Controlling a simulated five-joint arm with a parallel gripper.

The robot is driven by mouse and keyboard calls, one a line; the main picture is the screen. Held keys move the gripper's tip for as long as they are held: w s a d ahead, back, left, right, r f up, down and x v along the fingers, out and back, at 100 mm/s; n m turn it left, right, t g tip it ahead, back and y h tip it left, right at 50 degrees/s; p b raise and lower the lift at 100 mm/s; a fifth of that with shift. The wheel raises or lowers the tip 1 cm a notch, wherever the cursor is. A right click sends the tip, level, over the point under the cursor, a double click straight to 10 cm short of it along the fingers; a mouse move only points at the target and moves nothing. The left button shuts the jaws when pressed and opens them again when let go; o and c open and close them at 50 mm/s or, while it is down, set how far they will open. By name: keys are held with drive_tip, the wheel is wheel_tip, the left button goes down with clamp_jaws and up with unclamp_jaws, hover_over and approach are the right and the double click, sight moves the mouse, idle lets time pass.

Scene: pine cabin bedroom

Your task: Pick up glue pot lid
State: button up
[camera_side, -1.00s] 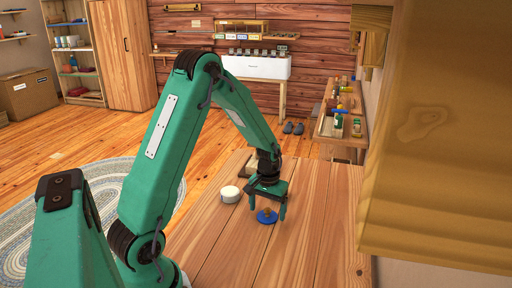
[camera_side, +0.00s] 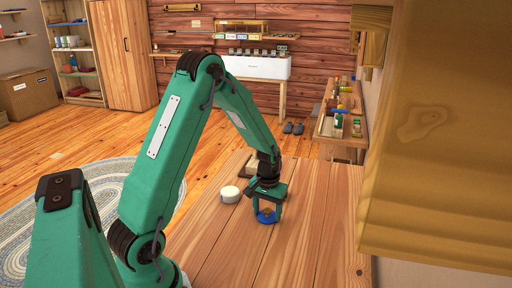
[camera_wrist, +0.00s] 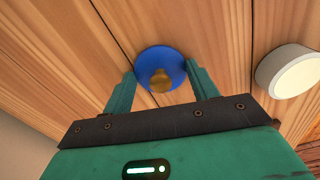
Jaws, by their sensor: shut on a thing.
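The glue pot lid is a blue disc (camera_side: 266,218) with a brass-coloured knob. It lies on the plank table, and it also shows in the wrist view (camera_wrist: 160,62) with the knob (camera_wrist: 160,82) toward me. My gripper (camera_side: 268,213) points down with one finger on each side of the lid, shut on it. In the wrist view my gripper (camera_wrist: 160,68) has its fingertips at the lid's left and right edges. The lid shows no clear gap from the table.
A round white pot (camera_side: 230,194) stands on the table (camera_side: 222,240) just left of my gripper; it is at right in the wrist view (camera_wrist: 290,72). The table's near and right parts are clear.

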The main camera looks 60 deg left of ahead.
drive_tip(key=shift+r, duration=0.1)
drive_tip(key=shift+r, duration=0.7)
drive_tip(key=r, duration=0.1)
drive_tip(key=d+r, duration=0.1)
drive_tip(key=r, duration=0.1)
drive_tip(key=s+d+r, duration=0.1)
drive_tip(key=d+r, duration=0.5)
drive_tip(key=d, duration=0.4)
drive_tip(key=shift+s+d+r, duration=0.2)
drive_tip(key=shift+s+d, duration=0.05)
drive_tip(key=shift+s, duration=0.15)
drive_tip(key=shift+a, duration=0.1)
drive_tip(key=n, duration=0.3)
approach(269, 212)
drive_tip(key=s+a, duration=0.2)
drive_tip(key=a, duration=0.2)
drive_tip(key=s+a+n, duration=0.3)
drive_tip(key=s+a, duration=0.1)
drive_tip(key=a, duration=0.7)
drive_tip(key=shift+s+a+r, duration=0.2)
drive_tip(key=shift+a, duration=0.2)
